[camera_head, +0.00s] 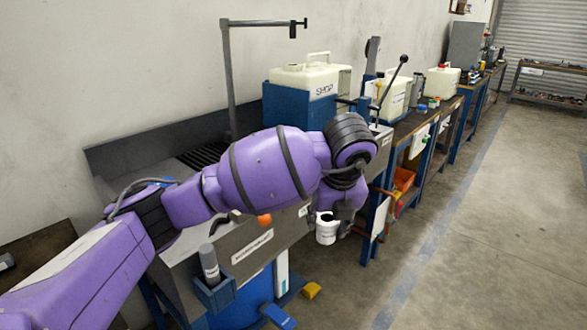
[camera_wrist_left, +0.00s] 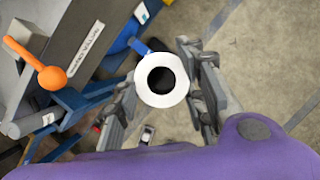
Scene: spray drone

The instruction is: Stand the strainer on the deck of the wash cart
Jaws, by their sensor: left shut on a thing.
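The strainer looks like a white round cup (camera_head: 327,232) with a dark opening. In the head view it hangs below my left wrist, over the aisle floor in front of the benches. My left gripper (camera_wrist_left: 162,88) is shut on the strainer, with a grey finger on either side; the wrist view shows its white rim (camera_wrist_left: 143,91) from above. A grey steel unit (camera_head: 190,272) with a white label and a dark slatted top stands left of the strainer, apart from it. I cannot tell for sure that it is the wash cart. My left arm hides much of its top. My right gripper is not in view.
A blue holder (camera_head: 214,294) with a grey cylinder is on the unit's front. An orange knob (camera_head: 264,220) sticks out there. Cream jugs (camera_head: 312,76) and a black-knobbed lever (camera_head: 404,59) stand behind. The floor (camera_head: 475,230) at right is clear.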

